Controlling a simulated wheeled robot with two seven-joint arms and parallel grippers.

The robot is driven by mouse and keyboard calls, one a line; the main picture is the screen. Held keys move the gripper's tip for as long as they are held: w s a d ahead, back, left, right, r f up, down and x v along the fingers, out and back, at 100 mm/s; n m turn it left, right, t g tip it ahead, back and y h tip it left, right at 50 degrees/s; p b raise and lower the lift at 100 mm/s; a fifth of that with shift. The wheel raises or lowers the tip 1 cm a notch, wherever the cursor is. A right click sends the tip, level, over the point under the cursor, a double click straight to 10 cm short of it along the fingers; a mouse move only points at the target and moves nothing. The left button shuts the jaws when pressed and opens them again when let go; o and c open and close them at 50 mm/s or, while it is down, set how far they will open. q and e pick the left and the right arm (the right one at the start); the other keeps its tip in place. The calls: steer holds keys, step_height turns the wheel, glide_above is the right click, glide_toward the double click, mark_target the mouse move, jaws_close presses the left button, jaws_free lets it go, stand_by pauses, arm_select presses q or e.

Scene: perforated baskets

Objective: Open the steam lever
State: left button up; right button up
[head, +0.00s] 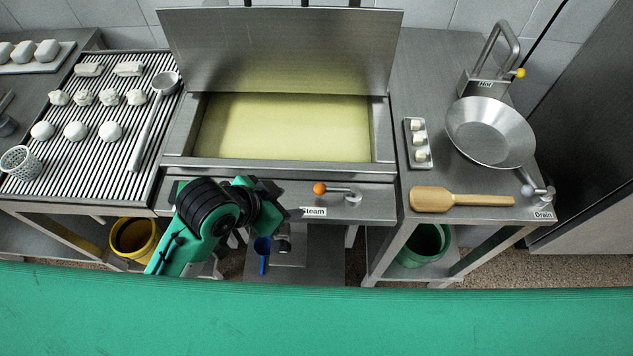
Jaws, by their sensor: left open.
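The steam lever is a short metal bar with an orange ball knob (320,189) at its left end and a round pivot (352,197) at its right end. It lies roughly level on the front panel of the steel vat, above the "Steam" label (315,212). My left gripper (293,213) is open, just left of and below the knob, and appears apart from it. Its dark fingers show only in part and cover the start of the label. My right gripper is not in view.
The vat (180,140) holds yellowish liquid under a raised lid (280,45). A grooved board with white pieces and a ladle (150,125) is left. A wooden paddle (435,199), a pan (490,130) and a drain lever (535,190) are right. The panel right of the pivot is clear.

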arm_select(q)
steer(key=w+d+r+m+g+h, duration=0.2)
steer(key=d+r+m, duration=0.4)
steer(key=d, duration=0.1)
steer(key=m+g+y, duration=0.2)
steer(key=m+y, duration=0.1)
steer(key=m, duration=0.2)
glide_toward(317, 186)
steer(key=p+x, duration=0.1)
steer(key=x, duration=0.8)
steer(key=shift+s+d+f, duration=0.1)
steer(key=shift+d+f, duration=0.05)
steer(key=shift+f, duration=0.05)
steer(key=shift+c, duration=0.2)
jaws_close()
